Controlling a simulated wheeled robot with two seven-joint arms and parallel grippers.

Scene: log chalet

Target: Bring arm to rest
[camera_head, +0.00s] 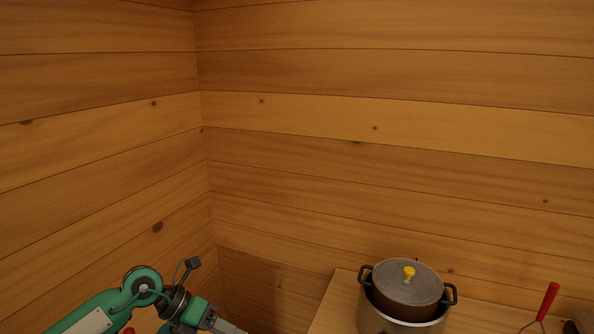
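My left arm comes in from the bottom left, green with dark joints. My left gripper (226,327) shows only in part as a grey piece at the bottom edge, left of the wooden counter (332,301). Its fingertips are cut off by the frame, so I cannot see whether it is open or shut or holds anything. My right gripper and arm are not in view.
On the counter, a dark two-handled pot (408,287) with a yellow-knobbed lid sits in or on a larger metal pot (374,321). A red-handled tool (547,301) is at the right. Log walls meet in a corner behind.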

